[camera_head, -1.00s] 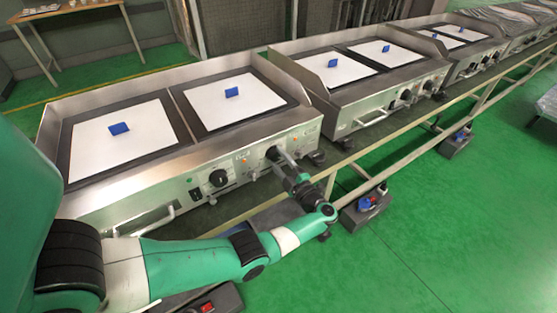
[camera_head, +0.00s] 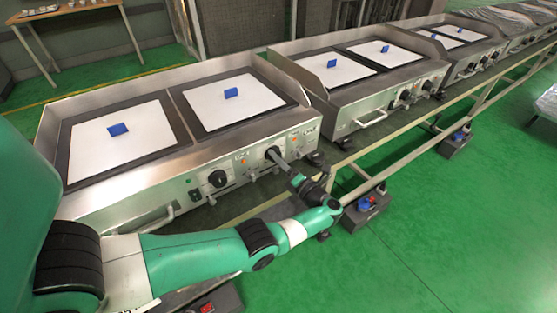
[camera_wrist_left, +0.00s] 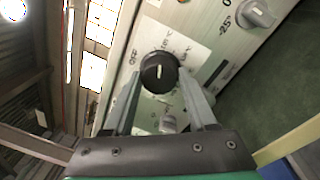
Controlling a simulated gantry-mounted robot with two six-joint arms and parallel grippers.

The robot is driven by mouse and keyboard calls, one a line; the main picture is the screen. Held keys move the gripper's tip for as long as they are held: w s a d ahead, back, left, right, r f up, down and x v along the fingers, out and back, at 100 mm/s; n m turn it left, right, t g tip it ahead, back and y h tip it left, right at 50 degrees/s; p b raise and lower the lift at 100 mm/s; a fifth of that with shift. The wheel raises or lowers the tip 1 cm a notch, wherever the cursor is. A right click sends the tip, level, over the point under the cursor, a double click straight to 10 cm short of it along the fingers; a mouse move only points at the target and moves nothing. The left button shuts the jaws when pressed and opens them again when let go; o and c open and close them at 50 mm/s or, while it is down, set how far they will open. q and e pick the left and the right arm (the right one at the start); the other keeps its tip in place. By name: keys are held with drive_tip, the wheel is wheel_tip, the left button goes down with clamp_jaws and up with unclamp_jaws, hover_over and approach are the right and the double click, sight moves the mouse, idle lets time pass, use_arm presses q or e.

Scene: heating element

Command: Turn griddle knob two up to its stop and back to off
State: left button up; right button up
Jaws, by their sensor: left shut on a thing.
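The nearest steel griddle (camera_head: 110,200) has two dark control knobs on its front panel. Knob one (camera_head: 217,178) is free, with nothing touching it. Knob two is at the right, mostly covered by my left gripper (camera_head: 277,157) in the head view. In the left wrist view, knob two (camera_wrist_left: 159,72) is round and black with a short white pointer line. The fingers of my left gripper (camera_wrist_left: 160,80) lie on both sides of it and are shut on it. My right gripper is not in view.
White plates with blue blocks (camera_head: 231,92) lie on the griddle top. More griddles (camera_head: 360,75) stand along the rail to the right. A switch box (camera_head: 365,210) sits below the rail. Green floor (camera_head: 450,250) is open at the right.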

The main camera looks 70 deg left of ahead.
use_arm(q)
drive_tip(key=n, duration=0.7)
drive_tip(key=n+h, duration=0.1)
drive_tip(key=n, duration=0.6)
drive_tip(key=shift+r, duration=0.2)
idle(0.3)
drive_tip(key=o, duration=1.4)
drive_tip(key=shift+c, duration=0.2)
drive_tip(key=v, duration=1.1)
drive_tip(key=shift+d, duration=0.35)
